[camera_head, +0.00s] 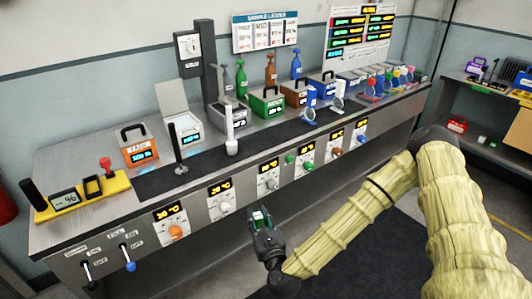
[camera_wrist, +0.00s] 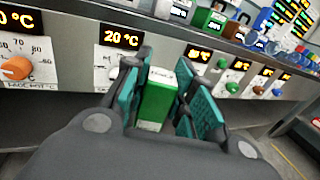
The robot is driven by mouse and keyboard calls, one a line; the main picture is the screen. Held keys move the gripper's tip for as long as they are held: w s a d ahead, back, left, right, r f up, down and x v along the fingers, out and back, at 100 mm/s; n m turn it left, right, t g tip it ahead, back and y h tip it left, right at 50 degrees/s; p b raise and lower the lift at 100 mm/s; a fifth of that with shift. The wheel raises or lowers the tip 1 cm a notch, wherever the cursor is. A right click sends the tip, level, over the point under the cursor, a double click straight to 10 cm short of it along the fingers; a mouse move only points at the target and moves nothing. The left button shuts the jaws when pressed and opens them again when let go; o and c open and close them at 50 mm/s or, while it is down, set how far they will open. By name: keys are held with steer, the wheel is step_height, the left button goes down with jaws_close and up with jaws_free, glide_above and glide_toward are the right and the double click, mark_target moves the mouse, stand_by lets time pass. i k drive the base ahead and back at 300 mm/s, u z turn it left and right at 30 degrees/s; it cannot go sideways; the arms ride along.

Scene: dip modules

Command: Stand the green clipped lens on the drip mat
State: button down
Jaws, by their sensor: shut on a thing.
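My gripper (camera_head: 261,218) is in front of the counter's front panel, below the counter top. In the wrist view its teal-padded fingers (camera_wrist: 160,100) are shut on a green block-shaped piece (camera_wrist: 153,105) with a pale labelled upper face. It appears to be the green clipped lens, but no lens shape can be made out. The fingers hide its sides. A long dark mat (camera_head: 203,168) lies along the counter top and appears to be the drip mat. It is above and behind my gripper, and the held piece is apart from it.
A black stand (camera_head: 178,150) and a white upright piece (camera_head: 231,135) stand on the dark mat. Coloured cases, including a green case (camera_head: 266,103), line the back. Knobs, such as an orange knob (camera_head: 176,232), jut from the front panel. Bare mat shows between the uprights.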

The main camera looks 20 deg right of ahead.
mark_target(268, 137)
steer(key=k, duration=0.4)
steer(key=z, duration=2.05)
steer(key=i, duration=1.35)
steer(key=u, duration=1.5)
